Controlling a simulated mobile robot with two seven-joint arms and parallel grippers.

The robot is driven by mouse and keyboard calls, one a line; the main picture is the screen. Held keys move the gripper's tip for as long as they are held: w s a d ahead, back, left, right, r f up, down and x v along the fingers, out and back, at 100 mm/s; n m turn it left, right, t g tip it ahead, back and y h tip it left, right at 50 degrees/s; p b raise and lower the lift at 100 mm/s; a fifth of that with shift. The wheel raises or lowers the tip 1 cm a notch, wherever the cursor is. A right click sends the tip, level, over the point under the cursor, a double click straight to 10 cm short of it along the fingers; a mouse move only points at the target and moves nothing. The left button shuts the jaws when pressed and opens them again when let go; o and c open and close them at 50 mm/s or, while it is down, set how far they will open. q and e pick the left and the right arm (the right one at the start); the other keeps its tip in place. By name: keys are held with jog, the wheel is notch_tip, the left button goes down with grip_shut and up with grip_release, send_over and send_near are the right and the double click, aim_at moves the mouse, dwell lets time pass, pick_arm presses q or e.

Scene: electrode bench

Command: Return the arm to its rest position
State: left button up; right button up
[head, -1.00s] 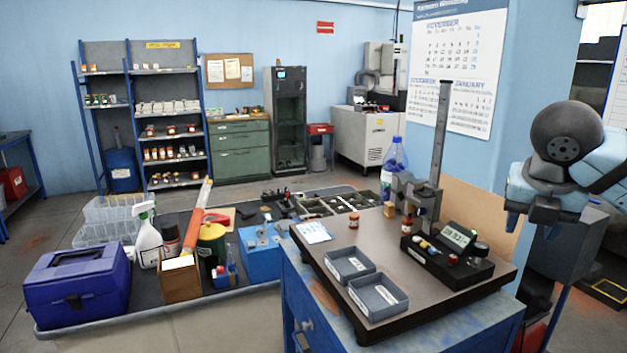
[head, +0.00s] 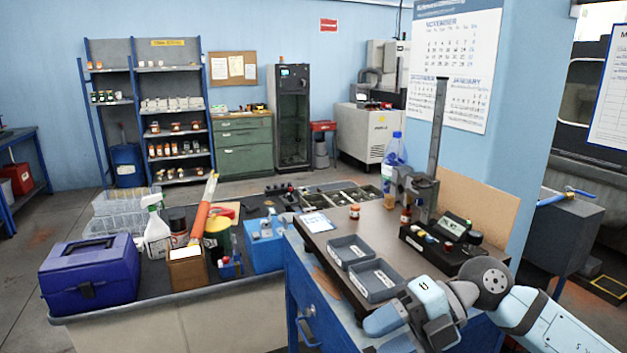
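My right arm comes in from the lower right, bent low over the near right corner of the workbench (head: 340,255). Its gripper (head: 390,331) points left and down, by the bench's front edge and just below the two grey trays. Nothing can be seen held in it, but the angle does not show whether the fingers are apart. It looks clear of the trays. My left arm and gripper are not in view.
On the bench are the near grey tray (head: 374,281), the far grey tray (head: 348,250), a small orange-capped jar (head: 354,212), a black instrument box (head: 440,240) and a tall metal stand (head: 437,135). A blue toolbox (head: 90,273) stands on the left table.

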jog(key=w+d+f+m+t+h, duration=0.1)
jog(key=d+f+m+t, duration=0.1)
jog(key=f+m+t, duration=0.75)
jog(key=w+d+f+m+t, duration=0.15)
jog(key=f+m+t, duration=0.35)
jog(key=m+t, duration=0.85)
jog(key=s+d+f+m+g+h, duration=0.4)
jog(key=s+f, duration=0.4)
jog(key=f, duration=0.4)
jog(key=s+d+f+m+g+h, duration=0.1)
jog(key=s+f+m+g+h, duration=0.5)
jog(key=s+f, duration=0.4)
notch_tip(320, 180, up, 10)
jog(key=w+d+t+y+p, duration=0.1)
jog(key=p, duration=1.1)
jog(key=shift+p, duration=0.3)
